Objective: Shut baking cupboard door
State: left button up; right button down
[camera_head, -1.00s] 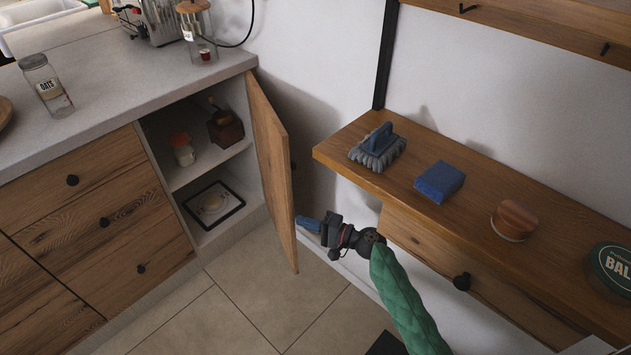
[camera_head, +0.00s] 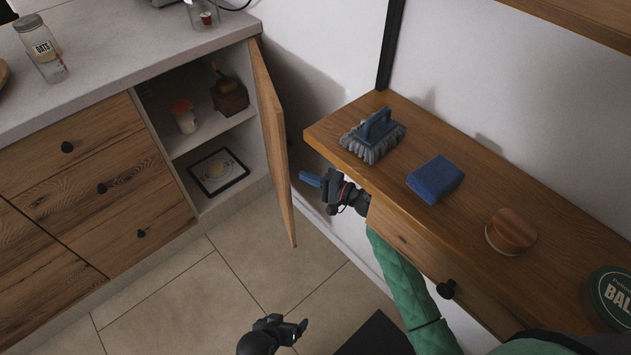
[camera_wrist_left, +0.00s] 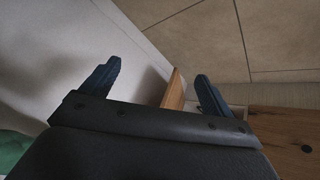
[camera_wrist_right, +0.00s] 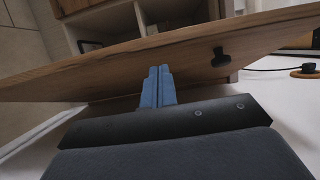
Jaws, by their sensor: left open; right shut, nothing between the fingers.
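The baking cupboard door (camera_head: 272,140) is a wooden panel standing wide open, hinged at the right side of the cupboard opening. Its outer face and black knob (camera_wrist_right: 220,57) show in the right wrist view. My right gripper (camera_head: 308,178) is shut and empty, just right of the door on its outer side; its blue fingertips (camera_wrist_right: 158,86) lie close to the panel, and I cannot tell whether they touch it. My left gripper (camera_head: 298,328) is open and empty, low above the floor in front of the cupboard; its spread fingers show in the left wrist view (camera_wrist_left: 160,85).
The cupboard shelves hold a jar (camera_head: 184,116), a grinder (camera_head: 229,95) and a framed picture (camera_head: 217,171). A wooden wall shelf (camera_head: 455,225) with a brush (camera_head: 373,138) and blue sponge (camera_head: 435,180) overhangs my right arm. The floor (camera_head: 190,285) before the drawers is clear.

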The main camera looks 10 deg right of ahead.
pick_arm(q)
notch_tip(320, 180, up, 3)
jog(key=shift+w+r, duration=0.1)
jog(key=shift+r, duration=0.05)
pick_arm(e)
jog(key=x, duration=0.4)
jog(key=shift+w+a, duration=0.2)
jog(key=shift+a, duration=0.1)
pick_arm(q)
jog(key=shift+p, duration=0.3)
